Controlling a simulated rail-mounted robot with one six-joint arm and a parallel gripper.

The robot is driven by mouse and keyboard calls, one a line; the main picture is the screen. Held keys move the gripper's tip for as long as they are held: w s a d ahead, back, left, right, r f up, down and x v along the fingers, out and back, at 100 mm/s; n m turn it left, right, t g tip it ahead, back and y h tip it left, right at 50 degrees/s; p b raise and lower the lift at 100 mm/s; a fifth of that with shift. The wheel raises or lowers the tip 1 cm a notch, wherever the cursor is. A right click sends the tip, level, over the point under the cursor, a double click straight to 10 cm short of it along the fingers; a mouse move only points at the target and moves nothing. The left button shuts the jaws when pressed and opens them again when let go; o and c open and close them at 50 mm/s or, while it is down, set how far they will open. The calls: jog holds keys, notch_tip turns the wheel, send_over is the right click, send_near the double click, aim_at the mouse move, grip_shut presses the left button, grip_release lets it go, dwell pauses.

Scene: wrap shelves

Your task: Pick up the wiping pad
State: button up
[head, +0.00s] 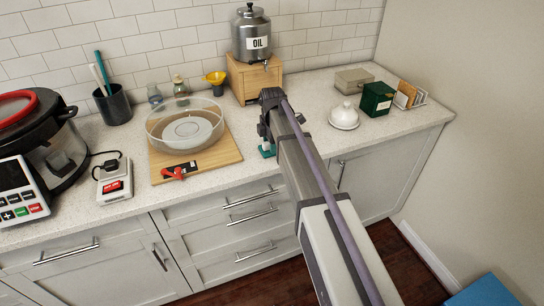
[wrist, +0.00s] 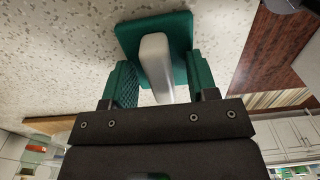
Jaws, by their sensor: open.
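The wiping pad (wrist: 180,30) shows in the wrist view as a teal square base with a pale grey handle (wrist: 157,62). It lies on the speckled countertop near the front edge. My gripper (wrist: 158,66) is open, with one green finger on each side of the handle. The left finger stands apart from it; the right one is closer, and I cannot tell if it touches. In the head view my gripper (head: 266,143) is low over the counter in front of the wooden stand, and my arm hides most of that spot. A little teal shows there.
A wooden board (head: 219,159) with a glass bowl (head: 160,133) is left of my gripper. A wooden stand (head: 240,92) with the oil dispenser (head: 252,30) is behind it. A white lidded dish (head: 344,116) and a green box (head: 376,99) are to the right.

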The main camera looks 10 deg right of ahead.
jog(key=shift+s+r, duration=0.1)
grip_shut()
notch_tip(320, 180, up, 10)
jog(key=p, duration=1)
jog(key=shift+r+p, duration=0.15)
jog(key=shift+p, duration=0.25)
jog(key=shift+f, duration=0.2)
